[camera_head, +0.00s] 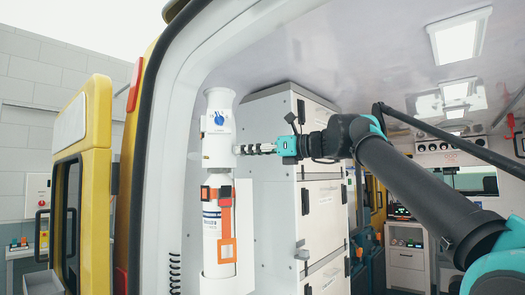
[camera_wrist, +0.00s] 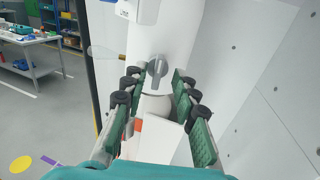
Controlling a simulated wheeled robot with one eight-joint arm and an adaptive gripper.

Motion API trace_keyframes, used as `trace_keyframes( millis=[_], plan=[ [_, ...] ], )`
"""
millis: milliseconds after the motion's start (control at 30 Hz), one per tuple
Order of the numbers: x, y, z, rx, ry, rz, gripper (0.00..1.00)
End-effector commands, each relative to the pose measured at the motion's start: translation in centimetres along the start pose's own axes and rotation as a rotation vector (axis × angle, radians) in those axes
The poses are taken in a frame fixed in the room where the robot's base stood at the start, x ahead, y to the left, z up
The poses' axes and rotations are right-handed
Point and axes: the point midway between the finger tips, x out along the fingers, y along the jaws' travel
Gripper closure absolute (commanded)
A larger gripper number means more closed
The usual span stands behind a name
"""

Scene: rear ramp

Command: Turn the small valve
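The small valve (camera_wrist: 157,70) is a grey lever knob on a white housing in the wrist view. Its handle points down in that picture. My gripper (camera_wrist: 157,82) is open, with one finger on each side of the valve and gaps visible beside it. In the head view my gripper (camera_head: 243,149) reaches in from the right, at the side of the white housing (camera_head: 218,140) on top of the oxygen cylinder (camera_head: 211,225). The valve cannot be made out clearly there.
Orange straps (camera_head: 227,240) hold the cylinder upright. A tall white cabinet (camera_head: 275,190) stands close behind my gripper. The yellow rear door (camera_head: 95,190) and door frame are on the left.

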Motion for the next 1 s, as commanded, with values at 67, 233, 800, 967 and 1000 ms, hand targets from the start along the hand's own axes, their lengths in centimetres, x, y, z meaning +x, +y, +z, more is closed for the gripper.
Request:
trace_keyframes(
  millis=[67, 233, 800, 967, 1000],
  plan=[
    [-0.1, 0.0, 0.0, 0.000, 0.000, 0.000, 0.72],
    [-1.4, -0.1, 0.0, 0.000, 0.000, -0.002, 0.72],
    [-10.3, -0.3, 0.0, 0.000, -0.001, -0.005, 0.72],
    [-11.7, -0.3, 0.0, 0.000, -0.001, -0.003, 0.72],
    [-11.9, -0.3, 0.0, 0.000, -0.001, -0.003, 0.72]
  ],
)
